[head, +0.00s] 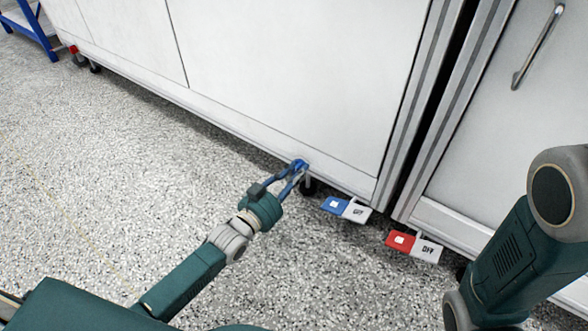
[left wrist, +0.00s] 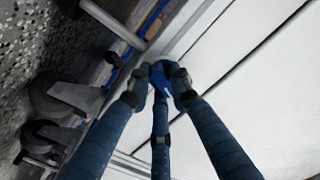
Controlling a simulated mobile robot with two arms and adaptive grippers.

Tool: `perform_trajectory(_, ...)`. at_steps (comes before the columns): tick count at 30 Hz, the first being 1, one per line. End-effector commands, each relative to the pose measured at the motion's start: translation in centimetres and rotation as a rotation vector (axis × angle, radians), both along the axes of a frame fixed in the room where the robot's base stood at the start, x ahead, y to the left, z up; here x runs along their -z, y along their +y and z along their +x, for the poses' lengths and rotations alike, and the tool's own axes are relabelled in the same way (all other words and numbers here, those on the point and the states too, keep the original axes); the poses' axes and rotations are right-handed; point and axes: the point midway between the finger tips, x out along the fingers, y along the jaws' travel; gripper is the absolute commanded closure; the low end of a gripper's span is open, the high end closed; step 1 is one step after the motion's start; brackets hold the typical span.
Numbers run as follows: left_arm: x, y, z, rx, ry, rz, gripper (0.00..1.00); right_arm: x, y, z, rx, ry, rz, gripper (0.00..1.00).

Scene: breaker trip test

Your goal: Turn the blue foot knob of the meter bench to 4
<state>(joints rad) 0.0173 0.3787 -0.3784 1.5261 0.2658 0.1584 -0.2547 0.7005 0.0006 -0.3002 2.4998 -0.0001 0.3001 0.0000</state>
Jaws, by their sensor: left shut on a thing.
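The blue foot knob (left wrist: 158,74) sits at the lower edge of the white meter bench (head: 290,70). In the left wrist view it shows between the fingers, partly covered by them. My left gripper (head: 297,168) is shut on the knob, low at the bench's bottom edge. It also shows in the left wrist view (left wrist: 157,88), with its fingers around the knob. I cannot read a number or scale on the knob. My right arm (head: 510,250) shows at the right side of the head view, but its gripper is out of the picture.
A blue and white pedal (head: 346,209) and a red and white pedal marked OFF (head: 414,246) stick out near the floor, right of the knob. Casters (left wrist: 62,95) stand under the bench. A second white cabinet (head: 500,130) is at right. The speckled floor at left is clear.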

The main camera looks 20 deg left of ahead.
Motion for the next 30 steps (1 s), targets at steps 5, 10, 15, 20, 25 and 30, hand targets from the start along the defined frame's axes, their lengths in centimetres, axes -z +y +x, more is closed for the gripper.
perform_trajectory(5, -0.9, 0.6, 0.4, -0.009, -0.015, -0.014, 1.00, -0.1, 0.0, 0.0, 0.000, 0.000, 0.000, 0.61)
perform_trajectory(10, -1.0, 0.6, 0.4, -0.009, -0.012, -0.024, 1.00, -0.2, 0.0, 0.0, 0.000, 0.000, 0.000, 0.61)
perform_trajectory(15, -1.2, 0.6, 0.4, -0.008, 0.026, -0.125, 1.00, -1.1, 0.0, 0.0, 0.000, 0.000, 0.000, 0.61)
perform_trajectory(20, -1.0, 0.6, 0.5, -0.009, 0.044, -0.178, 1.00, -1.2, 0.0, 0.0, 0.000, 0.000, 0.000, 0.61)
perform_trajectory(25, -1.0, 0.6, 0.4, -0.009, 0.044, -0.178, 1.00, -1.1, 0.0, 0.0, 0.000, 0.000, 0.001, 0.61)
perform_trajectory(30, -1.1, 0.6, 0.5, -0.008, 0.058, -0.218, 0.77, -1.4, 0.0, 0.0, 0.000, 0.000, 0.001, 0.61)
